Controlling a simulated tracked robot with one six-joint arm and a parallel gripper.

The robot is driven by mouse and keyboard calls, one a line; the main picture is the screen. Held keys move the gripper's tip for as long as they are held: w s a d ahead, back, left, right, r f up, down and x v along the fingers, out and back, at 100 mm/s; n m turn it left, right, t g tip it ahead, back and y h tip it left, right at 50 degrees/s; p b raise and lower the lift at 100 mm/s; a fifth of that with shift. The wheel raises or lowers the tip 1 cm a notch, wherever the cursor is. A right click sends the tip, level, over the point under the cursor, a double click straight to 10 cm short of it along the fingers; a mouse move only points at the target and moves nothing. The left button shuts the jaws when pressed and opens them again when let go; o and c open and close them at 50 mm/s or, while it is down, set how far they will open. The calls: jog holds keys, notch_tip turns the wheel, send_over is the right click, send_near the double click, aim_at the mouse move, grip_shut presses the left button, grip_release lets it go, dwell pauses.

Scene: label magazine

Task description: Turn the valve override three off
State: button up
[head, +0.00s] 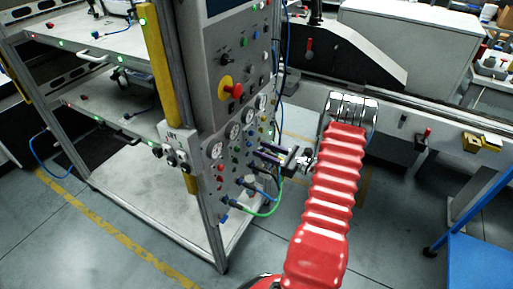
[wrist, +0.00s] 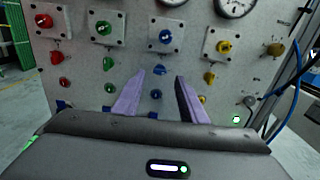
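The valve panel (head: 222,150) faces my gripper in the head view. In the wrist view it carries a row of knobs on square plates: a red knob (wrist: 43,20), a green knob (wrist: 103,28), a blue knob (wrist: 165,36) third from the left, and a yellow knob (wrist: 224,47). Labels are too small to read, so I cannot tell which is override three. My gripper (wrist: 161,76) is open and empty, its two purple fingers apart below the blue knob. It also shows beside the panel in the head view (head: 262,153).
Small coloured buttons sit below the knobs, with a blue button (wrist: 156,94) between my fingers. Round gauges (wrist: 236,5) sit above. A green hose (head: 265,211) and blue cables hang near the panel. A red emergency button (head: 237,91) is higher up.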

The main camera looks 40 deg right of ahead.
aim_at(249, 144)
jog(key=x, duration=0.3)
jog(key=shift+w+a, duration=0.1)
jog(key=shift+w, duration=0.2)
jog(key=shift+c, duration=0.3)
grip_shut()
